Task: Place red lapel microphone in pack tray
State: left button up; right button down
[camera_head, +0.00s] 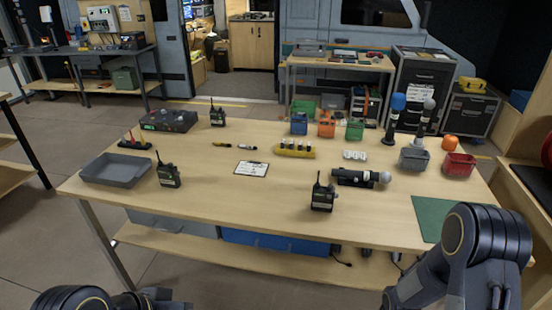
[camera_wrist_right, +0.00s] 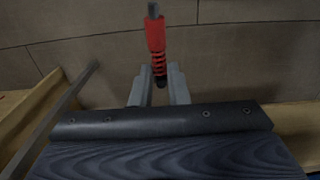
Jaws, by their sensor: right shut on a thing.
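A red lapel microphone (camera_wrist_right: 156,38) with a dark tip and a ribbed red lower part shows in the right wrist view. My right gripper (camera_wrist_right: 160,82) is shut on its lower end, and the microphone sticks out beyond the fingers. Floor shows behind it. In the head view, only upper parts of my right arm show at the bottom right; that gripper and the microphone are out of frame. A shallow grey tray (camera_head: 104,180), which looks like the pack tray, lies empty at the table's left end. My left arm shows at the bottom left edge, its gripper not visible.
Black radios stand near the tray (camera_head: 169,177) and at the front middle (camera_head: 322,196). A clipboard (camera_head: 251,168) lies mid-table. A handheld microphone (camera_head: 362,178), grey bin (camera_head: 414,160), red bin (camera_head: 459,165) and green mat (camera_head: 431,215) are at right. The front left tabletop is clear.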

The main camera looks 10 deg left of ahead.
aim_at(118, 174)
jog(key=j+u, duration=0.1)
jog(key=j, duration=0.65)
jog(key=i+j, duration=0.1)
jog(key=j, duration=0.65)
jog(key=j+u, duration=0.15)
jog(key=j, duration=0.65)
jog(key=i, duration=0.1)
